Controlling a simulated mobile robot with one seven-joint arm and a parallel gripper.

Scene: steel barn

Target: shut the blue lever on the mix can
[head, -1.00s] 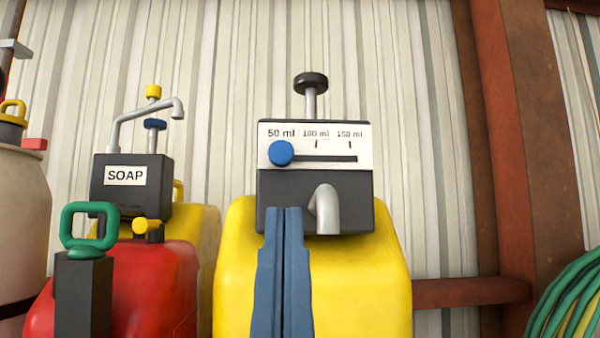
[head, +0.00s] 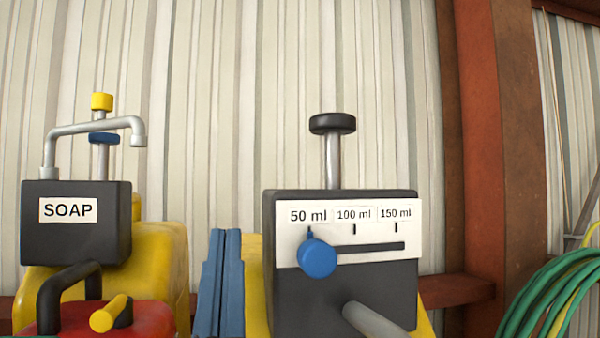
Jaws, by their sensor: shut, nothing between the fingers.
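No can in view carries a mix label, and I see no clear blue lever. A yellow can (head: 254,295) bears a black dispenser box (head: 340,292) with a 50, 100 and 150 ml scale. Its round blue knob (head: 318,258) sits at the 50 ml end of the slot. A grey spout (head: 374,320) juts from the box's front, and a black-topped plunger (head: 332,124) stands up from its top. My gripper (head: 226,232) has blue fingers, shut and empty, pointing up just left of the box. Whether it touches the can I cannot tell.
At left, a second yellow can (head: 160,262) carries a black SOAP box (head: 75,240) with a grey spout and a blue collar (head: 104,138). A red can (head: 150,322) with a yellow tap (head: 110,313) stands before it. Green hose (head: 548,290) hangs at right.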

